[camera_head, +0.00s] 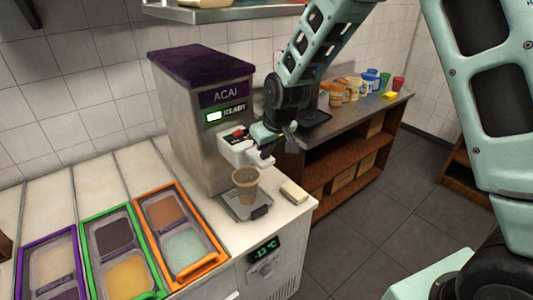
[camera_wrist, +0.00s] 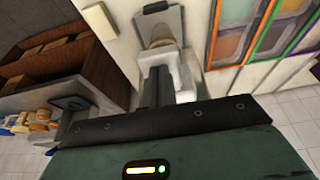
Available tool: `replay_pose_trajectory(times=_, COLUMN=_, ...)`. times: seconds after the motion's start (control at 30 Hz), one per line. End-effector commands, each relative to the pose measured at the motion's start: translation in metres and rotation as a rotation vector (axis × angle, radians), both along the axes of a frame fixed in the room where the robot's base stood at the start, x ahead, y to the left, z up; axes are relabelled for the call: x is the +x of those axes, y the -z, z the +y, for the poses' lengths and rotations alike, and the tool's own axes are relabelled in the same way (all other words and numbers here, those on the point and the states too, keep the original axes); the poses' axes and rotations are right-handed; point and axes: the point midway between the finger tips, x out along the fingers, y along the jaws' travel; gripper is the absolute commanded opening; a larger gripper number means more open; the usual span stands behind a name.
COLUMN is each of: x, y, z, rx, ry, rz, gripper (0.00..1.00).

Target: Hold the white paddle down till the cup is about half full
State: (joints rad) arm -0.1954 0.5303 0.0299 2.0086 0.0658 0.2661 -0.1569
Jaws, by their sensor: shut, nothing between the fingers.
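The acai machine (camera_head: 203,125) stands on the counter with a green "READY" display. Its white dispensing head (camera_head: 235,150) has a red part on top, and the white paddle (camera_head: 265,162) juts from its front. A tan, translucent cup (camera_head: 245,190) stands upright on the drip tray (camera_head: 232,210) below; its fill level is hard to tell. My gripper (camera_head: 272,147) is shut and empty, right at the paddle; whether it touches is unclear. In the wrist view, my shut fingers (camera_wrist: 156,84) are beside white machine parts (camera_wrist: 184,84), with the cup (camera_wrist: 157,35) beyond.
Purple (camera_head: 22,262), green (camera_head: 86,225) and orange (camera_head: 143,207) framed topping bins line the counter at left. A small pale block (camera_head: 294,192) lies right of the drip tray. Coloured tubs (camera_head: 352,90) stand on the rear shelf unit. Floor at right is open.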

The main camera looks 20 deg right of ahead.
Motion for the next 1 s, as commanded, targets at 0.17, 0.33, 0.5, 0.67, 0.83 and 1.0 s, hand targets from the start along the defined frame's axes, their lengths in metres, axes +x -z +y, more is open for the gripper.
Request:
replay_pose_trajectory(times=0.17, x=0.0, y=0.003, z=-0.001, rx=0.007, ry=0.001, rz=-0.022, gripper=0.0)
replay_pose_trajectory(times=0.33, x=-0.001, y=0.007, z=-0.001, rx=0.017, ry=0.001, rz=-0.054, gripper=0.0)
replay_pose_trajectory(times=0.5, x=-0.002, y=0.013, z=-0.001, rx=0.023, ry=0.0, rz=-0.073, gripper=0.0)
replay_pose_trajectory(times=0.67, x=-0.004, y=0.021, z=-0.002, rx=0.022, ry=0.001, rz=-0.071, gripper=0.0)
replay_pose_trajectory(times=0.83, x=-0.006, y=0.027, z=-0.003, rx=0.023, ry=0.002, rz=-0.07, gripper=0.0)
replay_pose_trajectory(times=1.0, x=-0.007, y=0.032, z=-0.003, rx=0.022, ry=0.001, rz=-0.07, gripper=0.0)
